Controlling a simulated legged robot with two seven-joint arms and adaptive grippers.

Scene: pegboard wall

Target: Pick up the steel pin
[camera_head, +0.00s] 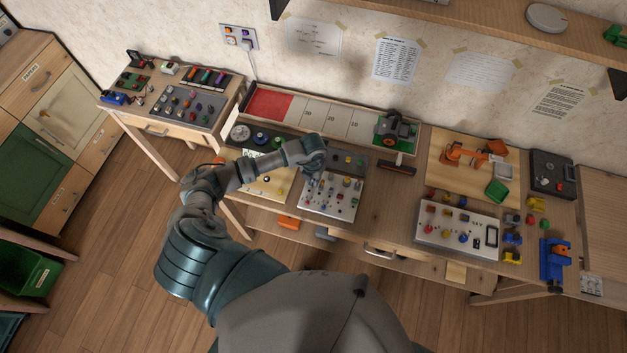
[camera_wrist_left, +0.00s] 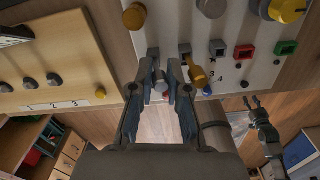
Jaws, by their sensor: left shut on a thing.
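My left gripper (camera_head: 314,180) is over the grey board of coloured pegs (camera_head: 331,207) on the bench. In the left wrist view my left gripper (camera_wrist_left: 166,72) is shut on a small grey steel pin (camera_wrist_left: 160,80), which shows between the two dark fingers. The fingers hide part of the pin. They are at the board's edge, beside a brass-coloured peg (camera_wrist_left: 197,72). My right gripper (camera_wrist_left: 250,101) shows small in the left wrist view, fingers apart and empty, away from the board. It does not show in the head view.
Square sockets, a green one (camera_wrist_left: 285,48) among them, and knobs stand close by on the board. A second board of buttons (camera_head: 459,229) and an orange toy arm (camera_head: 462,153) are to the right. A dark block on wheels (camera_head: 394,128) stands behind.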

